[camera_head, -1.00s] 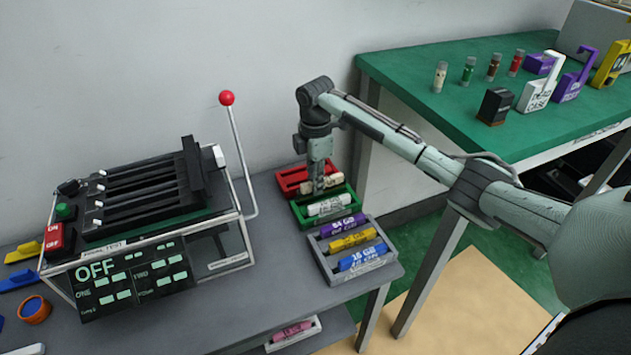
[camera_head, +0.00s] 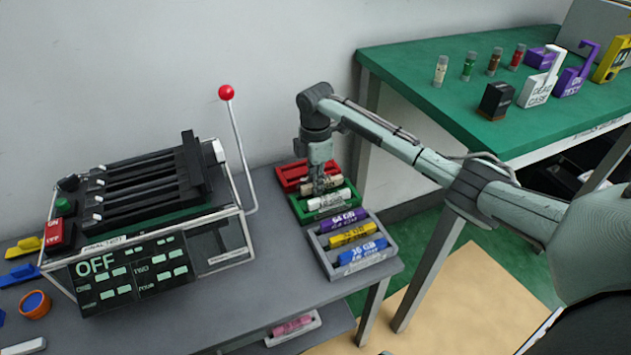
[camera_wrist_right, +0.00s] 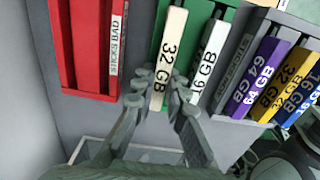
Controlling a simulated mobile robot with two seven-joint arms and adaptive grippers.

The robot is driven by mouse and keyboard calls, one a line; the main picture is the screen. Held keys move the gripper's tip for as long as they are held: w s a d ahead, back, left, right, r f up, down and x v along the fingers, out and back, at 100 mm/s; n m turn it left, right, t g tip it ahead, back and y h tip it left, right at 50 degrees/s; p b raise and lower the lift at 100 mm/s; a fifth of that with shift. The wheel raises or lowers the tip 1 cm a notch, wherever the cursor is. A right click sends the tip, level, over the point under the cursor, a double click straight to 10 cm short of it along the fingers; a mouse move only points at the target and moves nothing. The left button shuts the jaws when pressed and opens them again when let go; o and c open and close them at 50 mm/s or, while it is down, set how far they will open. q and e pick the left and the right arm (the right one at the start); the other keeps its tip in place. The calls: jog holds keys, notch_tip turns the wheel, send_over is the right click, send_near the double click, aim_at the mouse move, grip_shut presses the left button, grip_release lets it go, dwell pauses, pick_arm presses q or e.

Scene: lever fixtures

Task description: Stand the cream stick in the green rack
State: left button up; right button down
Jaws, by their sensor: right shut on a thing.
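The cream stick (camera_wrist_right: 168,52), marked 32 GB, is between the fingertips of my right gripper (camera_wrist_right: 165,88), which is shut on it. In the head view the right gripper (camera_head: 319,186) points down over the green rack (camera_head: 299,213), and the cream stick (camera_head: 307,188) shows partly behind it. In the wrist view the stick lies over the green rack (camera_wrist_right: 196,10), beside a white stick (camera_wrist_right: 208,62). I cannot tell whether the cream stick is seated in a slot. My left gripper is not in view.
A red rack (camera_head: 290,173) stands just behind the green one. A grey rack (camera_head: 328,268) with purple, yellow and blue sticks stands in front. A tester (camera_head: 150,225) with a red-knobbed lever (camera_head: 238,150) is to the left. A green table (camera_head: 440,115) is at right.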

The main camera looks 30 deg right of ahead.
jog(key=shift+f, duration=0.25)
jog(key=c, duration=1.5)
grip_release()
jog(key=shift+o, duration=0.2)
jog(key=shift+r, duration=4)
